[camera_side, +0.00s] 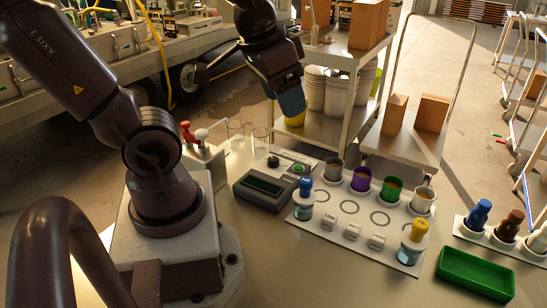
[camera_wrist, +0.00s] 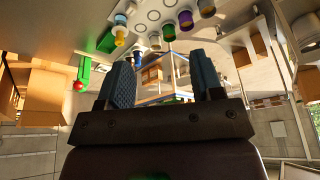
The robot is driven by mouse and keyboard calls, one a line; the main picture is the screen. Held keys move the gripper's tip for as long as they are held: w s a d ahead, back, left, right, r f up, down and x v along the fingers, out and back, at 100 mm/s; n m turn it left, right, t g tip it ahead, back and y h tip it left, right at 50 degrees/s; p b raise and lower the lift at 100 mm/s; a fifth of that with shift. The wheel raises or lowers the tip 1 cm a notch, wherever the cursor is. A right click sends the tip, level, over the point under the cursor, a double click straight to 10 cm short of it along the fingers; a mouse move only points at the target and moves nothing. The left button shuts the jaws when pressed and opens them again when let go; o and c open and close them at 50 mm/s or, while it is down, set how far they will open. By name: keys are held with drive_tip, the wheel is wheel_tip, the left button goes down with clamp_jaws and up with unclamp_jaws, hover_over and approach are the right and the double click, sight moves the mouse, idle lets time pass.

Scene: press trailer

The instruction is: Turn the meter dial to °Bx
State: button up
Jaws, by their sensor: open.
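The meter (camera_side: 264,188) is a dark grey box with a dark display, on the table right of my base in the side view. Just behind it is a small panel with a black dial knob (camera_side: 273,161) and a green button (camera_side: 298,168). The dial's marks, including °Bx, are too small to read. My gripper (camera_side: 291,104) is up in the air above and behind the panel, apart from the dial. In the wrist view my gripper (camera_wrist: 164,76) shows two blue ridged fingers spread apart with nothing between them. I cannot make out the dial there.
A white rack (camera_side: 352,242) with several coloured cups and two capped jars stands right of the meter. A green tray (camera_side: 475,276) lies at the right. Red and white handles (camera_side: 193,135) and clear glasses (camera_side: 236,130) stand left of the panel. A cart with buckets (camera_side: 326,90) is behind.

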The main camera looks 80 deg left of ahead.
drive_tip(key=w+a+f+n+g, duration=0.35)
drive_tip(key=a+f, duration=0.25)
drive_tip(key=a, duration=0.3)
drive_tip(key=n, duration=0.6)
approach(273, 159)
drive_tip(key=shift+g, duration=0.55)
drive_tip(key=f, duration=0.9)
drive_tip(key=shift+w+a+f, duration=0.15)
drive_tip(key=shift+w+a, duration=0.2)
drive_tip(key=shift+a, duration=0.05)
drive_tip(key=c, duration=0.9)
